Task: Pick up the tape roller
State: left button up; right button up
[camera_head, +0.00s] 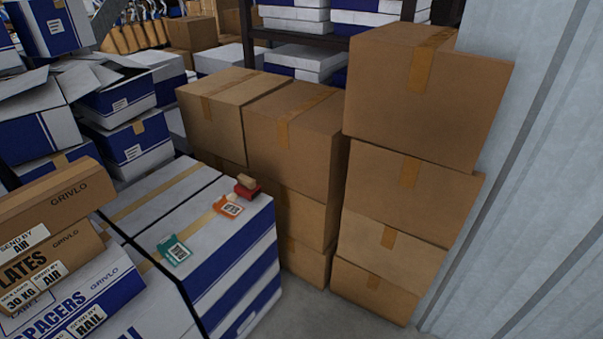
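A small red tape roller (247,190) with a tan roll on its top appears to be the item in the head view. It lies near the far right corner of the top of a white and blue box (215,285). An orange card or packet (229,206) with a white label lies just in front of it, close to the box's right edge. A teal card or packet (174,250) with a white label lies further forward and left on the same box top. Neither of my grippers is in view, and nothing is seen touching the tape roller.
Brown carton stacks (294,125) stand behind the box, and a taller stack (425,95) stands to the right. White and blue boxes (125,140) pile up at left. Printed cartons (55,260) rise at the near left. A pale wall (545,190) closes the right side.

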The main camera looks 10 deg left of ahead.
aim_at(247, 187)
jog(key=u, duration=0.05)
jog(key=i, duration=1)
jog(key=u, duration=0.45)
